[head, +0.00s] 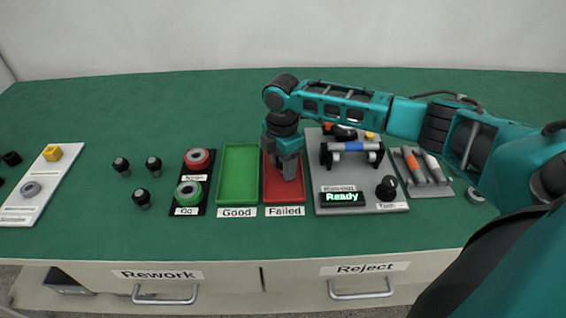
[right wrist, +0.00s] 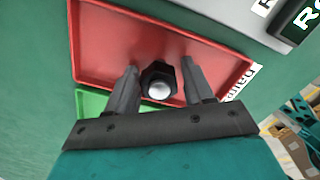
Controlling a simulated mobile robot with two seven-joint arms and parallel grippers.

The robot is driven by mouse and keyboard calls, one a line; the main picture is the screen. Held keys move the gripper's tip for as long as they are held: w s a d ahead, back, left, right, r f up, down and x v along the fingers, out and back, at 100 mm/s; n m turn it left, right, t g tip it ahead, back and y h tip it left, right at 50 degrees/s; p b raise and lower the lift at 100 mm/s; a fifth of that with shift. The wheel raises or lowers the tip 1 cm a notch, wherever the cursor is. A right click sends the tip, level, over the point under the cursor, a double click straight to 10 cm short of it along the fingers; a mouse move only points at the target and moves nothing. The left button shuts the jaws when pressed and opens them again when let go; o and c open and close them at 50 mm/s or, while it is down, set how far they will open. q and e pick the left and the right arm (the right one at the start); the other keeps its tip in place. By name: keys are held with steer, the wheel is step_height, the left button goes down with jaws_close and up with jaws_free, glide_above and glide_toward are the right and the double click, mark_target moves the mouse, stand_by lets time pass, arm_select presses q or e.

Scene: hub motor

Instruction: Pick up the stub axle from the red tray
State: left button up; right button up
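The red tray (head: 284,194) lies on the green bench top behind the "Failed" label, and it fills much of the right wrist view (right wrist: 108,40). The stub axle (right wrist: 158,80), a black hexagonal piece with a shiny silver round end, is in the tray in the right wrist view. In the head view my gripper hides it. My right gripper (head: 289,172) points down over the tray. Its two fingers (right wrist: 160,66) stand apart on either side of the stub axle, with a gap showing on both sides. My left gripper is not in view.
A green tray (head: 238,174) is just left of the red one. To the right stands a grey test fixture (head: 333,180) with a "Ready" display (head: 342,199). Red (head: 197,160) and green (head: 188,193) buttons and several black knobbed parts (head: 142,197) are farther left. The back of the bench is clear.

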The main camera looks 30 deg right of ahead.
steer(key=c, duration=0.9)
steer(key=shift+r, duration=0.15)
